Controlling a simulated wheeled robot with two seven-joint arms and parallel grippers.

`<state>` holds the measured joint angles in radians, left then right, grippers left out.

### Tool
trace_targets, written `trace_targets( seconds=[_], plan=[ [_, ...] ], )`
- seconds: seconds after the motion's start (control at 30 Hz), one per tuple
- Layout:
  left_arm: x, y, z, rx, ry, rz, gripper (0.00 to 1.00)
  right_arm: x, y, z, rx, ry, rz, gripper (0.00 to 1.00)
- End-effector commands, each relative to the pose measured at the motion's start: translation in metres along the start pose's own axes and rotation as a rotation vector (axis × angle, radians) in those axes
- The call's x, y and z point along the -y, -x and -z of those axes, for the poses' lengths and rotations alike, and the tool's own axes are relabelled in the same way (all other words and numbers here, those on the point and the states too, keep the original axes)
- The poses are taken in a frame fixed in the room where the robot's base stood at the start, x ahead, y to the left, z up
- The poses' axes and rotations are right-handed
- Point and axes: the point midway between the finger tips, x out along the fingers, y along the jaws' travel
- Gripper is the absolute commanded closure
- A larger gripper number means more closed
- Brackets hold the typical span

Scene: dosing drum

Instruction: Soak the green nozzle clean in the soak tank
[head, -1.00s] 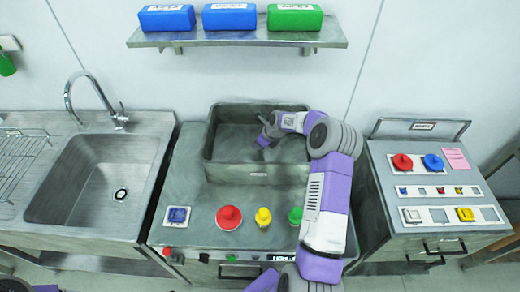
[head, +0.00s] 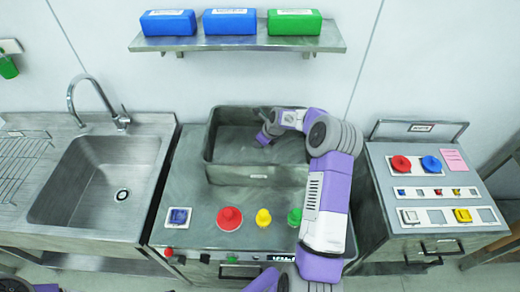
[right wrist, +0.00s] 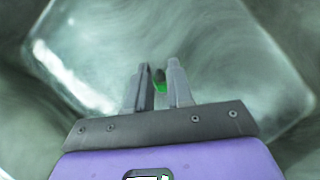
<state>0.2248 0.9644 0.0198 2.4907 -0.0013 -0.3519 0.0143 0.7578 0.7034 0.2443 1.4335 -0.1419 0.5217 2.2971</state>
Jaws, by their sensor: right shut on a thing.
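The soak tank (head: 257,173) is a grey open metal box at the back of the middle counter. My right gripper (head: 262,138) reaches down into it from the right. In the right wrist view the gripper (right wrist: 158,72) is shut on a small green thing, taken as the green nozzle (right wrist: 160,87), which shows only as a sliver between the fingers. The rest of the nozzle is hidden. The tank's pale greenish inside surrounds the fingers. I cannot tell how deep the nozzle is. My left gripper is not in view.
A red knob (head: 229,218), a yellow piece (head: 263,218) and a green piece (head: 295,217) stand in front of the tank. A sink (head: 95,180) is at left, a panel cabinet (head: 433,190) at right. Blue and green boxes sit on a shelf (head: 240,43) above.

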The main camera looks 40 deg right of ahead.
Motion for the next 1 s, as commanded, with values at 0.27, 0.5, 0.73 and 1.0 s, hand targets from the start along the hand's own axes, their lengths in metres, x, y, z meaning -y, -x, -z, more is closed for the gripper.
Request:
trace_targets(
  seconds=[0.27, 0.5, 0.73, 1.0],
  plan=[
    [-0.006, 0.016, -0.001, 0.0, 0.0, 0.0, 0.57, 0.0, 0.022, -0.012, 0.0, 0.002, 0.0, 1.0],
    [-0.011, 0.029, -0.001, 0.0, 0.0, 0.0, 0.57, 0.0, 0.04, -0.02, -0.001, 0.001, 0.0, 1.0],
    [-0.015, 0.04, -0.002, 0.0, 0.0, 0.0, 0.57, 0.0, 0.056, -0.029, 0.0, 0.003, 0.0, 1.0],
    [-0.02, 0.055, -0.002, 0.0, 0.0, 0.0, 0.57, 0.0, 0.075, -0.039, 0.0, 0.002, 0.0, 1.0]
  ],
)
